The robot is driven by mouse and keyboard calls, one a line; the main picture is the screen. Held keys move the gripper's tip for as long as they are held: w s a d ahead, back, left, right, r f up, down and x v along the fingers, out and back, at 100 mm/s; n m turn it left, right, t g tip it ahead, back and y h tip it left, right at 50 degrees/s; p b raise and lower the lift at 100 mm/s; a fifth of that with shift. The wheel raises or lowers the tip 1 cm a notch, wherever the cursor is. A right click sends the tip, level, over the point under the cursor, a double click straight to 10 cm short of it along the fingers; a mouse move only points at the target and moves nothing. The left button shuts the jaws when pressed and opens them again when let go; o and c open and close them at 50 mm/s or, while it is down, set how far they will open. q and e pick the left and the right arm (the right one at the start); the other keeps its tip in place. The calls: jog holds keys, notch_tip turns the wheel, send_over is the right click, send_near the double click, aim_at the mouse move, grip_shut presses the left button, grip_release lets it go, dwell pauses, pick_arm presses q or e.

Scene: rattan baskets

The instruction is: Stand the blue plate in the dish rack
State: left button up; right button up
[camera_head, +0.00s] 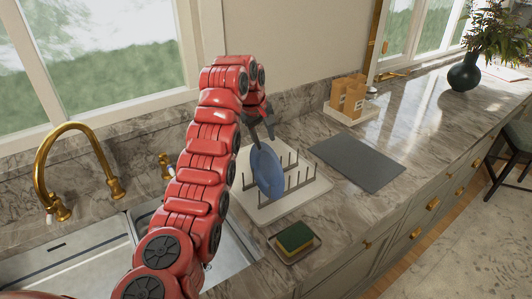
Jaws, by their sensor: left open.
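The blue plate (268,172) stands on edge in the dish rack, with its face turned partly toward me. The dish rack (296,203) has a pale base with rows of dark upright pegs, and the plate is among these pegs. My left gripper (263,133) is open at the plate's upper edge, its dark fingers pointing down; I cannot tell whether they touch the plate. My red left arm hides the left part of the rack. My right gripper is not in view.
A sponge (295,237) lies on a small tray in front of the rack. A grey mat (358,161) lies to the right. Brown packages (348,97) stand on a tray behind. The sink (80,264) and gold faucet (55,170) are left. The counter's far right has free room.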

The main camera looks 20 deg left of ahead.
pick_arm(q)
jog(key=p+v, duration=0.1)
jog(key=v, duration=0.9)
jog(key=shift+s+r+p, duration=0.25)
jog(key=shift+r+p, duration=0.1)
jog(key=shift+p, duration=0.05)
